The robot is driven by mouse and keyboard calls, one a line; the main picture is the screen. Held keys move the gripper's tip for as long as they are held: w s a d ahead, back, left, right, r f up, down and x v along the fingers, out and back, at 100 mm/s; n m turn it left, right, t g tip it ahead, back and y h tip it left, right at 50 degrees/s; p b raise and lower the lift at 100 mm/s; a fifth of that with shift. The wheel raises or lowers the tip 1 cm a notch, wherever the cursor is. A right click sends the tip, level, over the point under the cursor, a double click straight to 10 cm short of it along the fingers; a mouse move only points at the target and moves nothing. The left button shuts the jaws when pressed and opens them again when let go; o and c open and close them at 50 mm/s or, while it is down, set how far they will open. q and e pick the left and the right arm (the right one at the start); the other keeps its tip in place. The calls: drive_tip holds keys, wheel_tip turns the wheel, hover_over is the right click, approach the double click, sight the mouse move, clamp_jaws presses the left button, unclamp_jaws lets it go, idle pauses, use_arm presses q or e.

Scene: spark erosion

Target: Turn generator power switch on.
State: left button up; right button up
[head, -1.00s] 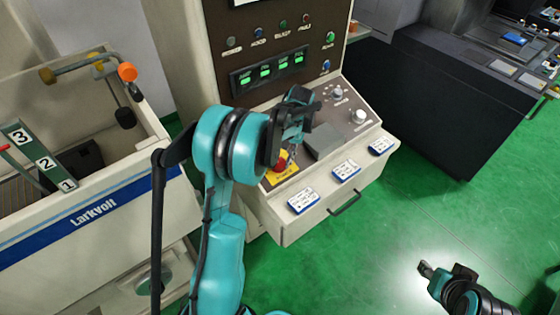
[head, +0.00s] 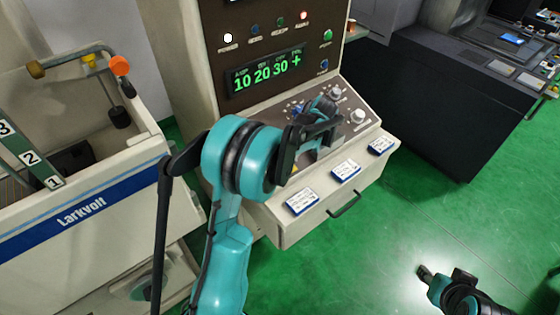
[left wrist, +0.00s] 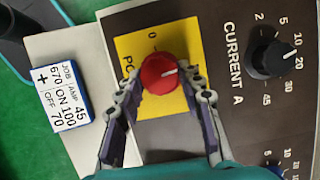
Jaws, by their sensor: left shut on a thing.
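The generator power switch is a red round knob (left wrist: 160,72) on a yellow plate (left wrist: 127,52) in the left wrist view. In the head view my left gripper (head: 316,125) is over the sloped control panel (head: 350,98) and hides the knob. My right gripper (head: 425,272) is low at the right, over the floor; its jaws are too small to read.
The display (head: 265,72) shows 10, 20, 30 and +. The black current knob (left wrist: 272,58) is right of the switch. Job cards (head: 301,201) lie along the panel's front. Green floor is clear at the right.

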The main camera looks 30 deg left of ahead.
use_arm(q)
drive_tip(key=shift+m, duration=0.7)
drive_tip(key=o, duration=1.2)
drive_tip(key=shift+c, duration=0.2)
drive_tip(key=shift+d, duration=0.1)
drive_tip(key=v, duration=1.2)
drive_tip(key=shift+s+d, duration=0.15)
drive_tip(key=shift+d, duration=0.05)
drive_tip(key=shift+s+f, duration=0.1)
drive_tip(key=shift+f, duration=0.05)
